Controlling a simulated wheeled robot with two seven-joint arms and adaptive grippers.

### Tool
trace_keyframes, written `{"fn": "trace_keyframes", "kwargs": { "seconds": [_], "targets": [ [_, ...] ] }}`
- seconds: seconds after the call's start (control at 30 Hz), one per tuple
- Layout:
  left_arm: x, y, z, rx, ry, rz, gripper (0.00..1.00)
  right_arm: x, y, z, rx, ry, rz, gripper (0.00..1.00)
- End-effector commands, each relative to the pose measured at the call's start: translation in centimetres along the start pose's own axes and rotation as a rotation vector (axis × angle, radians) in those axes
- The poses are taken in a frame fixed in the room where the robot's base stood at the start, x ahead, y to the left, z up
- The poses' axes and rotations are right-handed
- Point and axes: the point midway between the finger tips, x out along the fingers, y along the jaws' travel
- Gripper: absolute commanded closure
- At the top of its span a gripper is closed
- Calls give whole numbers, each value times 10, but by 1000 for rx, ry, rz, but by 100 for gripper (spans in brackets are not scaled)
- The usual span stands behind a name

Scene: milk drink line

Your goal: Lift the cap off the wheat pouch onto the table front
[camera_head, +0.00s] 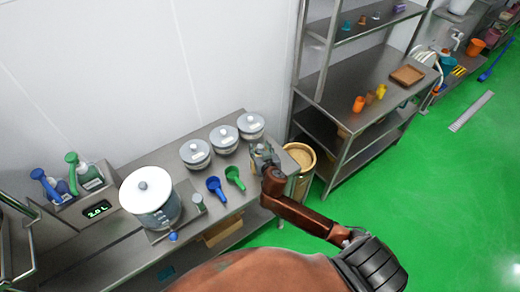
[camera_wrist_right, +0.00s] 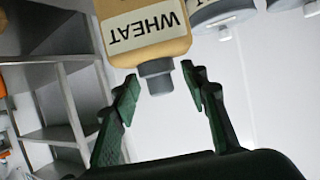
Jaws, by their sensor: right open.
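The wheat pouch (camera_wrist_right: 150,32) is tan with a white label reading WHEAT, upside down in the right wrist view. Its grey cap (camera_wrist_right: 157,80) is on its spout. My right gripper (camera_wrist_right: 160,74) is open, with one green-padded finger on each side of the cap and gaps between. In the head view my right gripper (camera_head: 261,154) is over the right end of the steel table (camera_head: 120,254) and mostly hides the pouch. My left gripper is not in view.
Three lidded jars (camera_head: 223,138) stand left of the gripper. A blue scoop (camera_head: 215,188) and a green scoop (camera_head: 235,177) lie in front of them. A large white-lidded canister (camera_head: 150,205) is farther left. A grain bin (camera_head: 302,160) stands just right of the table.

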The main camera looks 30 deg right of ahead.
Motion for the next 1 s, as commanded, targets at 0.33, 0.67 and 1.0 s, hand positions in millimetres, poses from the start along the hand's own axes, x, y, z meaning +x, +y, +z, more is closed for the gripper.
{"fn": "trace_keyframes", "kwargs": {
  "seconds": [0.33, 0.67, 1.0],
  "targets": [
    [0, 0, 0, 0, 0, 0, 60, 0, 0, 0, 1, -1, 0, 72],
    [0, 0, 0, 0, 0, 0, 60, 0, 0, 0, 1, 0, 0, 84],
    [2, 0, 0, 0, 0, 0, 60, -4, -1, -8, 3, 0, -1, 84]
  ]
}}
